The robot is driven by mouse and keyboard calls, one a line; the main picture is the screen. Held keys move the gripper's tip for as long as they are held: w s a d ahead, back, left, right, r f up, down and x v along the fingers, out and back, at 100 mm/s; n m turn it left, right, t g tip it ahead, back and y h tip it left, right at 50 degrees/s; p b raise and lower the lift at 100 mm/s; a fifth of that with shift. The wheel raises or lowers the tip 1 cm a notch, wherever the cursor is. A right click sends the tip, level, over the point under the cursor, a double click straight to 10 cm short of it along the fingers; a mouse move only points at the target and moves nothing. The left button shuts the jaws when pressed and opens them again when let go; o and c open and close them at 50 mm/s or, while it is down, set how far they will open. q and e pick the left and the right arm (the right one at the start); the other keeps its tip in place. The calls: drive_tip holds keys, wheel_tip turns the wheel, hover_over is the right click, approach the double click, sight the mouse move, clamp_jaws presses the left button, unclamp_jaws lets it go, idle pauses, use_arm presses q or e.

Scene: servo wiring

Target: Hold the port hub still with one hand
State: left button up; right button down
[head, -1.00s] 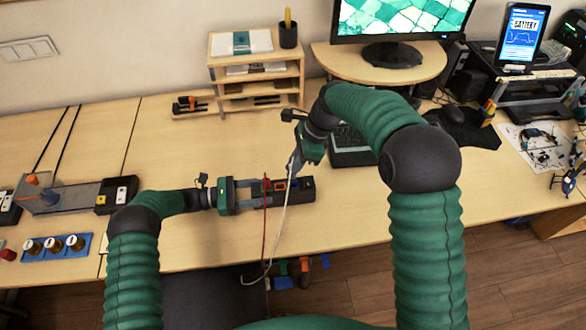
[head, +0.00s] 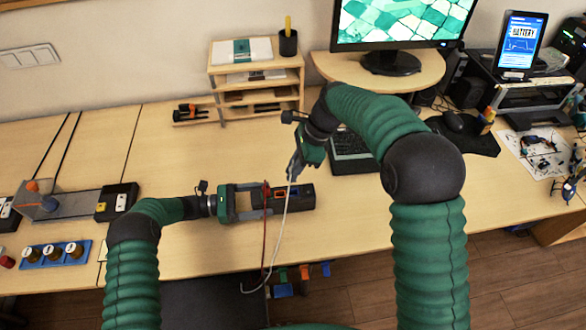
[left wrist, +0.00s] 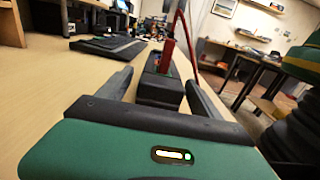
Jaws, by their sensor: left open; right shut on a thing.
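The port hub (head: 304,192) is a long dark box lying on the desk, with a red and an orange-lit blue port on top. It also shows in the left wrist view (left wrist: 158,92). My left gripper (head: 268,200) is open, with its fingers along both sides of the hub's left end; in the left wrist view (left wrist: 158,84) the hub lies between the fingers with gaps. A red cable (head: 264,230) stands in the hub and hangs over the desk edge. My right gripper (head: 293,172) is shut on a white cable (head: 281,220), above and behind the hub.
A wooden shelf (head: 256,75) and monitor stand are at the back. A grey device with a black end box (head: 117,202) and a blue tray (head: 54,262) are at the left. The desk around the hub is mostly clear.

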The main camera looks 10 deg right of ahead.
use_arm(q)
drive_tip(key=a, duration=1.2)
